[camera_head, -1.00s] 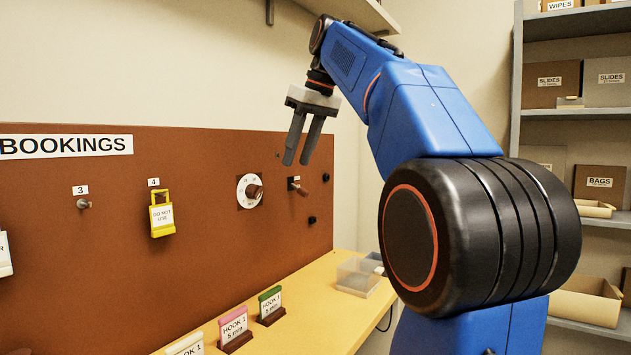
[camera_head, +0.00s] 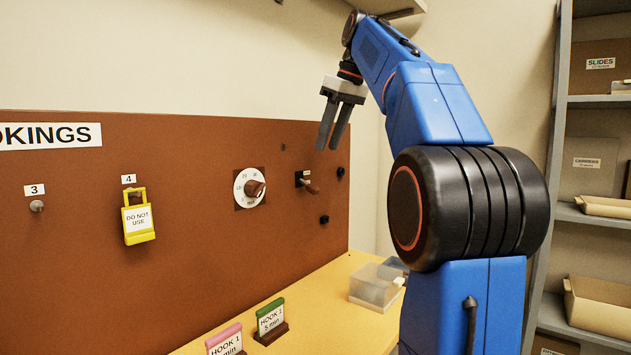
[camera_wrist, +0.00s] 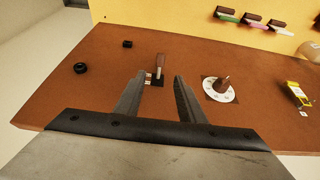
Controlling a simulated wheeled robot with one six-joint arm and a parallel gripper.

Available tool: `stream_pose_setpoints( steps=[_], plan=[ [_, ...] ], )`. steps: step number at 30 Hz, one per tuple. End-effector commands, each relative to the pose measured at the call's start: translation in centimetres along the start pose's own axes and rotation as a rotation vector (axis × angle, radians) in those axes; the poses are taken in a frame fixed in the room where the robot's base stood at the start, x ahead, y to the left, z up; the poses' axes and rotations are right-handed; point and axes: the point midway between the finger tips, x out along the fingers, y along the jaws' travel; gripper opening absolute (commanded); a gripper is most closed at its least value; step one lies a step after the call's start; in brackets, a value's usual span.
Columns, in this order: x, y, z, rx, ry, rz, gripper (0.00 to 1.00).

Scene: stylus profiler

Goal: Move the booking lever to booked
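The booking lever (camera_head: 308,186) is a brown handle on a dark plate on the brown board, right of the round dial. In the head view it sticks out from the board and points to the lower right. In the wrist view the lever (camera_wrist: 160,68) shows beyond my fingertips, between their lines and nearer the left one. My gripper (camera_head: 327,148) is open and empty, a little above and right of the lever, apart from it. Its two fingers also show in the wrist view (camera_wrist: 160,80). Any booked marking is too small to read.
A white dial with a brown knob (camera_head: 250,188) is just left of the lever. Black knobs (camera_head: 324,219) sit to its right. A yellow DO NOT USE tag (camera_head: 138,222) hangs on hook 4. Clear boxes (camera_head: 376,286) and tag holders (camera_head: 270,322) stand on the yellow shelf below.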

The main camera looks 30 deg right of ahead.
Motion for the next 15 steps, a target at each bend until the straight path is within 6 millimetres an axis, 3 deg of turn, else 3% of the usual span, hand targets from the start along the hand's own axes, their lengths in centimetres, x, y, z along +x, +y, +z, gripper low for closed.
stream_pose_setpoints(
  steps=[15],
  plan=[
    [9.0, -0.1, 0.1, -0.001, -0.002, -0.002, 0.36]
  ],
)
